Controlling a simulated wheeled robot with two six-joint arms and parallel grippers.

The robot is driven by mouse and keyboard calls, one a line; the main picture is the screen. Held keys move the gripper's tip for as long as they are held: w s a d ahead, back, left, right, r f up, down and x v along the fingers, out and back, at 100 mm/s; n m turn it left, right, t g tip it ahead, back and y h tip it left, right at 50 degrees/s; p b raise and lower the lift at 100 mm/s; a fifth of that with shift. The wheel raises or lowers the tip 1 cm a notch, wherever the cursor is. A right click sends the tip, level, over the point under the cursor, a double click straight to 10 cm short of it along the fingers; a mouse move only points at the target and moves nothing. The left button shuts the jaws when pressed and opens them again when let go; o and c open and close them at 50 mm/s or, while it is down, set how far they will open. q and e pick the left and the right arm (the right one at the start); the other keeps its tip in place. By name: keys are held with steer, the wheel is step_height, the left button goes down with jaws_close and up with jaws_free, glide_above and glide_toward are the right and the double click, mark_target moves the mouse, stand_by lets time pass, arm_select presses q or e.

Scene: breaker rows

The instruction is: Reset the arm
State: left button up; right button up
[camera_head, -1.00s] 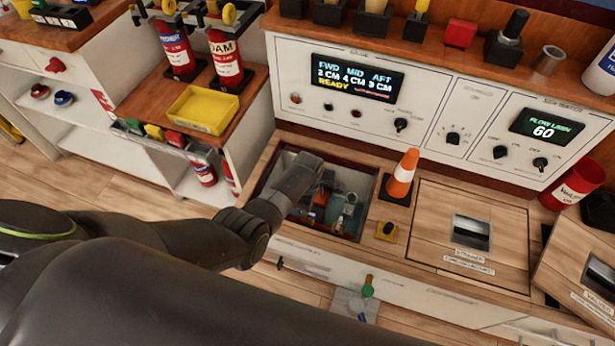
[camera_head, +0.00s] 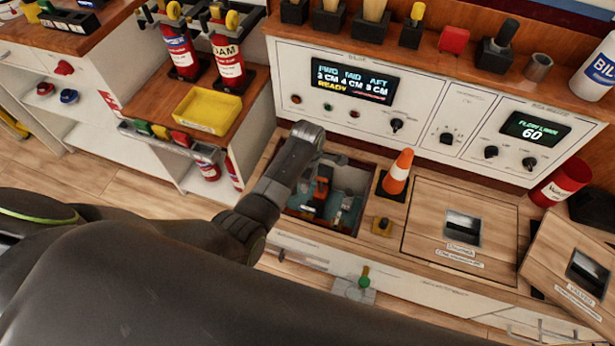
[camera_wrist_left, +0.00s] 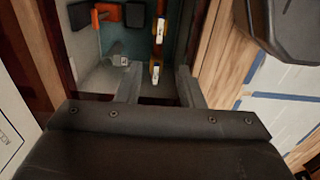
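My left arm reaches in from the left in the head view. Its gripper (camera_head: 332,160) is over the upper part of an open hatch compartment (camera_head: 348,178) in the wooden bench. In the left wrist view the two fingers (camera_wrist_left: 158,82) are apart with nothing held between them. Beyond them are an orange part (camera_wrist_left: 104,13) and a yellow-brown strip (camera_wrist_left: 158,38) inside the compartment. The orange part also shows in the head view (camera_head: 322,188). My wrist hides part of the compartment's left side. My right gripper is not in view.
A closed hatch cover (camera_head: 425,225) lies further right, beside a tilted cover (camera_head: 565,250). A control panel (camera_head: 430,95) rises behind. A green-topped valve (camera_head: 364,280) is in front.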

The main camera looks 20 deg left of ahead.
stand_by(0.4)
arm_select(q)
steer(key=s+a+r+m+t, duration=0.25)
steer(key=s+a+m, duration=0.75)
steer(key=s, duration=0.5)
steer(key=s+a+r+m+t+y, duration=0.1)
steer(key=s+a+r+m, duration=0.25)
steer(key=s+r, duration=0.3)
steer(key=s+a+r+m+y, duration=0.1)
steer(key=s+a+r+m, duration=0.1)
steer(key=s+r+m, duration=0.45)
step_height(320, 180, down, 23)
steer(key=s+a+n+g+p, duration=0.1)
steer(key=n+p, duration=0.2)
steer(key=p, duration=0.1)
steer(key=s+d+f+g+h+p, duration=0.1)
steer(key=s+f+p, duration=0.2)
steer(key=s+f, duration=0.9)
steer(key=s, duration=0.3)
steer(key=shift+f, duration=0.3)
